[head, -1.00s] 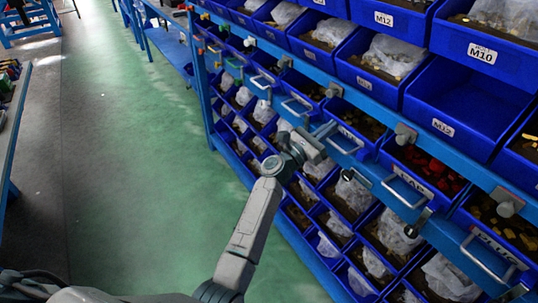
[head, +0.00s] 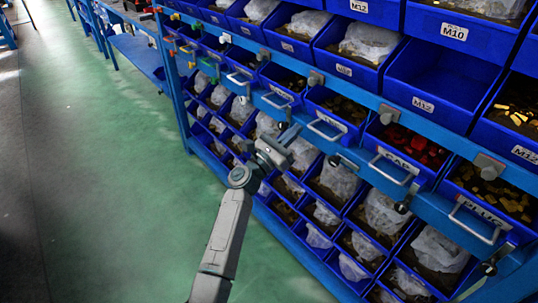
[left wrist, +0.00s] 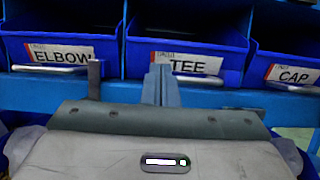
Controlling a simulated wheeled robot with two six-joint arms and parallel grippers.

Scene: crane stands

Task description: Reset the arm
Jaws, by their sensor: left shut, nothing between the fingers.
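My left arm (head: 229,232) reaches up from the bottom of the head view, and its left gripper (head: 290,134) is in front of the blue bin rack. The gripper is shut and empty, fingers toward the rack. In the left wrist view the closed fingers (left wrist: 160,85) stand upright before the bin labelled TEE (left wrist: 186,38). The ELBOW bin (left wrist: 60,30) is to the left and the CAP bin (left wrist: 285,40) to the right. I cannot tell whether the fingers touch the rack. My right gripper is not in view.
The blue rack (head: 440,113) with several rows of labelled bins fills the right side of the head view. Metal handles (head: 328,127) stick out from its drawers close to the gripper. The green floor (head: 110,170) to the left is clear.

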